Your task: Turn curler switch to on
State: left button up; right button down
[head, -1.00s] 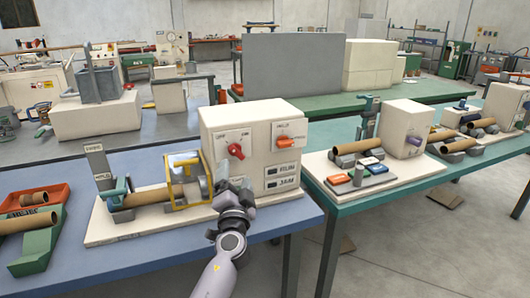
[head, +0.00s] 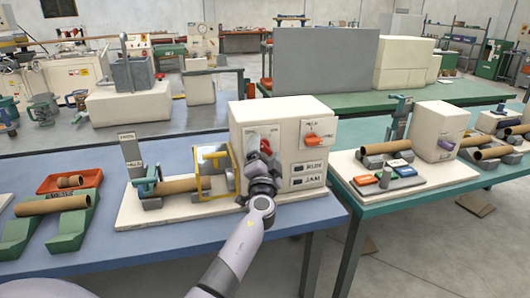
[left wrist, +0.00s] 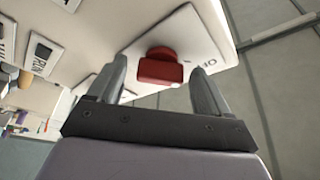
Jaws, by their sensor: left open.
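A cream machine box (head: 285,108) stands on a pale base on the blue table. Its front has a dark red knob (head: 265,146) on a light plate at left and an orange-red knob (head: 312,140) at upper right. My left gripper (head: 262,172) is in front of the left plate, just below the red knob, and hides part of it. In the left wrist view, the red knob (left wrist: 160,68) lies between my open left fingers, with gaps on both sides. Lettering on its plate is only partly visible. I cannot tell which knob is labelled curler. My right gripper is not in view.
A yellow-framed clear guard (head: 213,172) and a cardboard tube (head: 176,185) sit left of the box. RUN and JAM plates (head: 305,176) are at its lower right. Green holders (head: 66,226) stand at left. A teal table (head: 352,205) stands at right.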

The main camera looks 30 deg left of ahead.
pick_arm(q)
jog(key=c, duration=1.1)
jog(key=shift+o, duration=0.3)
